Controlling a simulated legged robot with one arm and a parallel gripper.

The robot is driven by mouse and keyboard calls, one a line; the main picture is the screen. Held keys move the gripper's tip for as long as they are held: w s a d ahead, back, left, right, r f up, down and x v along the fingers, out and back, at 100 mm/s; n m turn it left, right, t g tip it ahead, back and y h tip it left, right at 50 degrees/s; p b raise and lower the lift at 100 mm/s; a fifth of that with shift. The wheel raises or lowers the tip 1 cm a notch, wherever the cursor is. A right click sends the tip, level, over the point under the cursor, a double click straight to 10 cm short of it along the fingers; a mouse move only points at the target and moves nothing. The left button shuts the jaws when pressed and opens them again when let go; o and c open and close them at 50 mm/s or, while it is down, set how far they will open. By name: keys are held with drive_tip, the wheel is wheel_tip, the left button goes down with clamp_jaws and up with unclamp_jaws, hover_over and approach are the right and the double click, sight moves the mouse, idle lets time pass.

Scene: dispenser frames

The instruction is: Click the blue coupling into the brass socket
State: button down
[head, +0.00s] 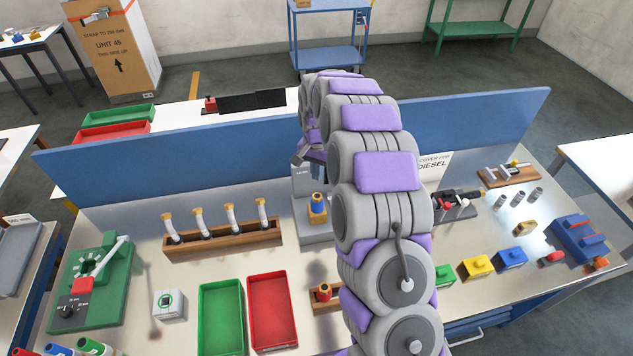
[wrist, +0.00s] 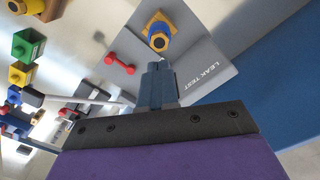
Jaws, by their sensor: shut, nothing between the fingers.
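The blue coupling (head: 317,198) stands upright on the brass socket (head: 318,214) of the grey leak test fixture, left of my arm. In the wrist view the blue coupling (wrist: 159,39) sits over the square brass base (wrist: 150,21); whether it is fully seated I cannot tell. My gripper (wrist: 160,66) is shut and empty, its blue fingertips just short of the coupling and apart from it in the picture. In the head view my gripper (head: 316,173) hangs above and behind the coupling, partly hidden by my arm.
A wooden rack (head: 222,246) with several white-handled tools stands left of the fixture. Green (head: 222,312) and red (head: 273,309) trays lie in front. A small wooden block (head: 325,300) is beside my arm. A blue panel (head: 200,166) runs along the bench's back.

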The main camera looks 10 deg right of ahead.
wheel_tip(320, 180, up, 11)
hover_over(317, 196)
drive_tip(key=shift+w+r, duration=0.1)
drive_tip(key=shift+r, duration=0.1)
drive_tip(key=shift+f+b, duration=0.1)
drive_tip(key=shift+b, duration=0.2)
wheel_tip(317, 196, down, 13)
drive_tip(key=n+b, duration=0.2)
drive_tip(key=n, duration=0.6)
drive_tip(key=shift+n, duration=0.4)
drive_tip(key=shift+f+b, duration=0.75)
drive_tip(key=shift+f, duration=2.4)
